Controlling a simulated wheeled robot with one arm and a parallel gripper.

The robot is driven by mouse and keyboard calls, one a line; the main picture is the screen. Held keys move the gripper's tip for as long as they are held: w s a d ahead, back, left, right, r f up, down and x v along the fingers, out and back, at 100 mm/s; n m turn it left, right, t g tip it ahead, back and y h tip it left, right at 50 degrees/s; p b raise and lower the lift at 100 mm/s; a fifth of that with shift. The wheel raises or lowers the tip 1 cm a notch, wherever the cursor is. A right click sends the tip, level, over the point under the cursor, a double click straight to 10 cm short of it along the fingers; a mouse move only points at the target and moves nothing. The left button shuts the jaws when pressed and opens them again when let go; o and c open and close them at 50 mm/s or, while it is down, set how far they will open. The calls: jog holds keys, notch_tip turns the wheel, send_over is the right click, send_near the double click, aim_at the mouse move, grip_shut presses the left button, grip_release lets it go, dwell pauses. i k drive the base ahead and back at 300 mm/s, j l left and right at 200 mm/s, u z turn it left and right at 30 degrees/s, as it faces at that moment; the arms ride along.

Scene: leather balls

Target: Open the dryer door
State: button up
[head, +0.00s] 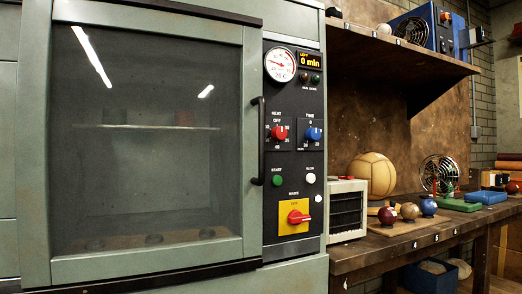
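The dryer (291,258) is a grey-green cabinet filling the left and middle of the head view. Its door (148,270) has a green frame around a large dark glass window (150,160) and looks shut. A black vertical bar handle (259,140) is at the door's right edge, beside the control panel. Through the glass a shelf (150,127) shows, with dim round shapes at the bottom. The panel (293,145) carries a dial gauge, a display reading "0 min", red and blue knobs, buttons and a red switch on a yellow plate. My gripper is not in view.
To the right stands a wooden workbench (420,238) with a large tan ball (372,174), several small balls, a small fan (439,173) and blue and green trays. A white-framed heater-like box (347,210) sits close to the dryer's right side. A wooden shelf (395,50) hangs above.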

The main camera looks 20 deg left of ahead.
aim_at(38, 268)
jog(key=u, duration=1.55)
